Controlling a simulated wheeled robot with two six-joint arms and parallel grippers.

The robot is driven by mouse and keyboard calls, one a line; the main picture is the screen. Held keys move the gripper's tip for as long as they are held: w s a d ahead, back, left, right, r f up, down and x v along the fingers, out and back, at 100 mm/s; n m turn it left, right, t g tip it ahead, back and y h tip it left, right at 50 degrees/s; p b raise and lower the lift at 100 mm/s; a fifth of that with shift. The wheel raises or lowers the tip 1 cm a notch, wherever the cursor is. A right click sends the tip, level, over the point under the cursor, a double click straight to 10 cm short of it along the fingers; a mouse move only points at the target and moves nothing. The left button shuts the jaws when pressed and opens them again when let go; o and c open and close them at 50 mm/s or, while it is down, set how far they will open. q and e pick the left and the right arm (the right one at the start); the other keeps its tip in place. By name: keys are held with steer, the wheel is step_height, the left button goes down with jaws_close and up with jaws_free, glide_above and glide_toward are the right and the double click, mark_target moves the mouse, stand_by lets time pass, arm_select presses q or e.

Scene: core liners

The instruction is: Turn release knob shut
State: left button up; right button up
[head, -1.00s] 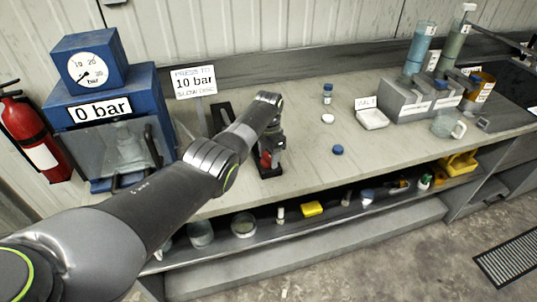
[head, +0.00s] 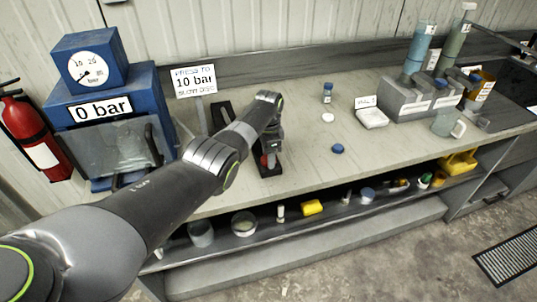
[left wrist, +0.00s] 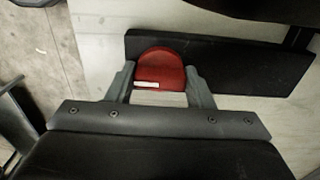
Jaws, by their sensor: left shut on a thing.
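The release knob (left wrist: 162,68) is red with a short white mark. It sits by a black base plate (left wrist: 225,66) in the left wrist view. My left gripper (left wrist: 162,84) has a finger on each side of the knob and is shut on it. In the head view my left gripper (head: 268,160) points down at the black base on the bench, and the knob is mostly hidden. The blue press (head: 120,95) at the left has a gauge (head: 88,70) and a sign reading 0 bar (head: 99,109). My right gripper is not in view.
A sign (head: 194,81) reading 10 bar stands behind my left arm. A blue cap (head: 337,148), a white disc (head: 327,118) and a small jar (head: 327,93) are on the bench. A white tray (head: 372,118) and a grey rack (head: 410,97) stand farther right. The front-middle bench is clear.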

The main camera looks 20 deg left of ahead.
arm_select(q)
steer(key=shift+w+r, duration=0.15)
steer(key=shift+r, duration=0.05)
steer(key=o, duration=0.7)
steer(key=shift+o, duration=1.3)
steer(key=shift+f, duration=0.1)
steer(key=shift+r, duration=0.35)
step_height(320, 180, up, 5)
steer(key=shift+r, duration=0.15)
step_height(320, 180, up, 11)
steer(key=b, duration=0.2)
steer(key=shift+r, duration=0.2)
steer(key=shift+f, duration=0.1)
